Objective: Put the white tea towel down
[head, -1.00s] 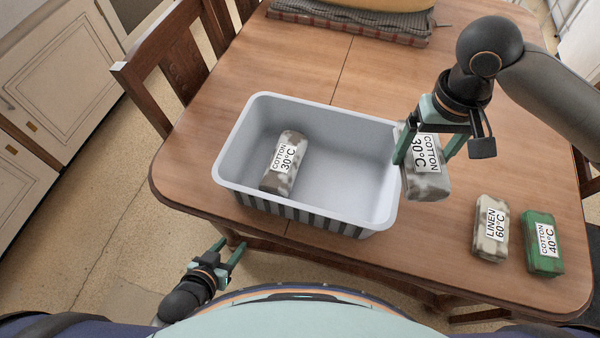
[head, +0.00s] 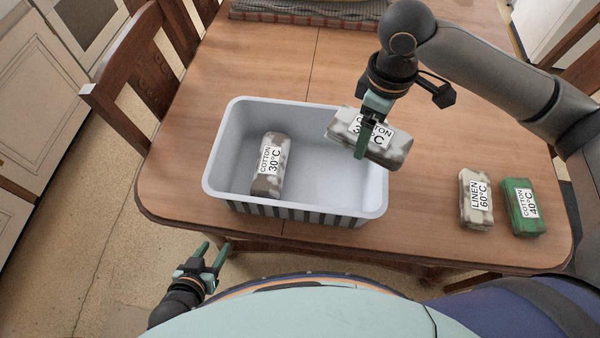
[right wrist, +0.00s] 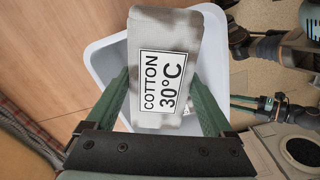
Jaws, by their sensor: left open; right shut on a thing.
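A rolled white-and-grey mottled towel (head: 393,146) labelled COTTON 30°C is held in my right gripper (head: 366,138), above the right end of the grey tub (head: 225,152). It also shows in the right wrist view (right wrist: 182,30), between both fingers, with the tub behind it. A similar mottled towel (head: 281,157), also labelled COTTON 30°C, lies inside the tub at its left. My left gripper (head: 214,254) is open and empty, low beside the table's front edge. The held towel hides part of the tub's right rim.
On the table (head: 430,130), right of the tub, lie a cream towel (head: 467,211) labelled LINEN 60°C and a green towel (head: 519,222) labelled COTTON 40°C. The tub's middle and right floor is clear. A wooden chair (head: 125,75) stands at the left.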

